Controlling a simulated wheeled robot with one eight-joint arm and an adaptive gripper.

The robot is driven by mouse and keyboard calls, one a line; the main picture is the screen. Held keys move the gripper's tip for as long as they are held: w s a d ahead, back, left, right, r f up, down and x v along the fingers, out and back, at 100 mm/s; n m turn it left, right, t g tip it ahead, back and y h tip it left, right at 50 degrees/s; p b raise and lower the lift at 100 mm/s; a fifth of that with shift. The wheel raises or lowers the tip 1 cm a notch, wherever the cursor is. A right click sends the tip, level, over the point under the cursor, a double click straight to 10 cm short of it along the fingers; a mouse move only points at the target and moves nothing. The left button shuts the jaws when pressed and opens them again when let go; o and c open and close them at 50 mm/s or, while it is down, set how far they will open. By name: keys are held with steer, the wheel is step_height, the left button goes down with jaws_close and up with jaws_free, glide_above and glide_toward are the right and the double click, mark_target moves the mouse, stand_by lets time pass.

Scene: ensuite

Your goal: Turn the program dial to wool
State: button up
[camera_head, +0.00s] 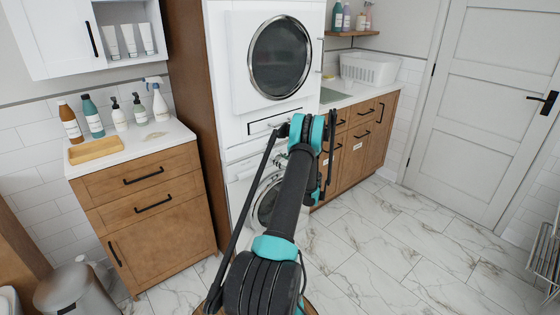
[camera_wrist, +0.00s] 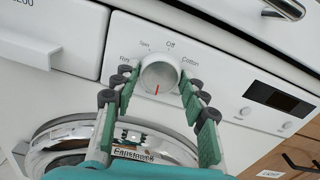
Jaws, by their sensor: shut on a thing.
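The program dial (camera_wrist: 160,76) is a round silver knob on the washing machine's white panel (camera_wrist: 225,85). Its red mark points down in the wrist view. The labels Off and Cotton show above and right of it, with a partly covered one starting "Rin" to the left and a small faint one at upper left. I see no wool label; the panel below the dial is partly covered by my fingers. My gripper (camera_wrist: 161,84) is shut on the dial, with green and grey fingers at its left and right sides. In the head view, my arm hides the dial and the gripper.
The washing machine (camera_head: 236,192) stands below a dryer (camera_head: 245,60) in a tall cabinet. In the wrist view, a drawer front (camera_wrist: 60,35) is left of the dial, a dark display (camera_wrist: 278,97) right, and the round door (camera_wrist: 50,135) below. Open marble floor (camera_head: 400,260) lies to the right.

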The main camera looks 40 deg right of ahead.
steer(key=shift+s+f+m, duration=0.1)
steer(key=shift+m, duration=0.5)
steer(key=o, duration=1.2)
steer(key=shift+c, duration=0.2)
steer(key=s, duration=1.2)
steer(key=shift+d, duration=0.45)
